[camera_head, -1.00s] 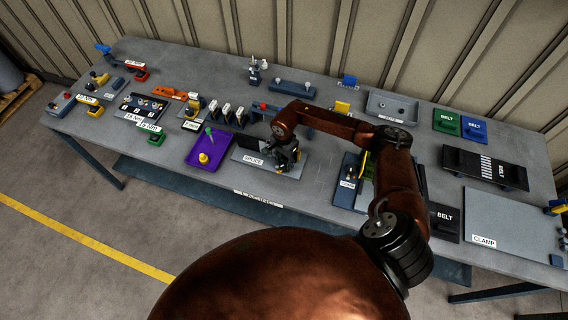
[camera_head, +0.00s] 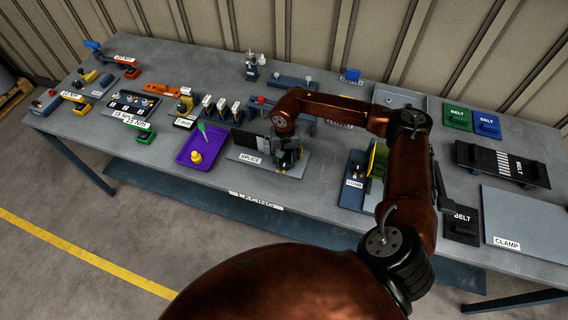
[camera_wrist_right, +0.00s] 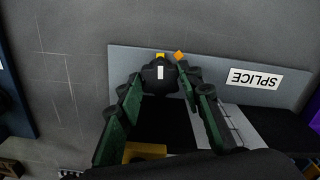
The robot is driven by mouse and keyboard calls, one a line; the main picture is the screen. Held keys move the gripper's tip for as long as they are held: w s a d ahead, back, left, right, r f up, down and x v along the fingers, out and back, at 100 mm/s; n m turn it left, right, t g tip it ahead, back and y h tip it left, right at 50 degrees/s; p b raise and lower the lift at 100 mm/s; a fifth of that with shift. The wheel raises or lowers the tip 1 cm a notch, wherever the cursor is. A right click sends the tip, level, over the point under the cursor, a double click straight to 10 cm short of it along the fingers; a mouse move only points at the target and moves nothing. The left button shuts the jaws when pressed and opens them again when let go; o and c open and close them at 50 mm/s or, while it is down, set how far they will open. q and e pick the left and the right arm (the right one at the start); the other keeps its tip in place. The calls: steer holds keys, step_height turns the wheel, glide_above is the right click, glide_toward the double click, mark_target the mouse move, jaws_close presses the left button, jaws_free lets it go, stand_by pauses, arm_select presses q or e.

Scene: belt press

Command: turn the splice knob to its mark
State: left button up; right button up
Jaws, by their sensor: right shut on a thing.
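The splice station is a grey plate (camera_head: 245,153) with a SPLICE label, in the middle of the table in the head view; it also shows in the wrist view (camera_wrist_right: 215,68). The splice knob (camera_wrist_right: 158,76) is dark and round with a white stripe on its front, and sits at the plate's edge. An orange diamond mark (camera_wrist_right: 179,55) and a yellow piece lie beside it. The stripe points at the yellow piece, left of the diamond. My right gripper (camera_head: 285,160) is at the station, its fingers on either side of the knob (camera_wrist_right: 158,88). My left gripper is not in view.
A purple tray (camera_head: 184,157) with a yellow item and a green-handled tool stands left of the station. A COMB station (camera_head: 352,200) stands to the right. Several tools and blocks crowd the left of the table. The tabletop between SPLICE and COMB is clear.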

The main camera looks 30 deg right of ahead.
mark_target(285, 162)
steer(key=shift+n+b, duration=0.45)
steer(key=shift+n, duration=0.15)
steer(key=o, duration=1.2)
steer(key=shift+c, duration=0.2)
steer(key=shift+r, duration=0.1)
step_height(285, 162, up, 12)
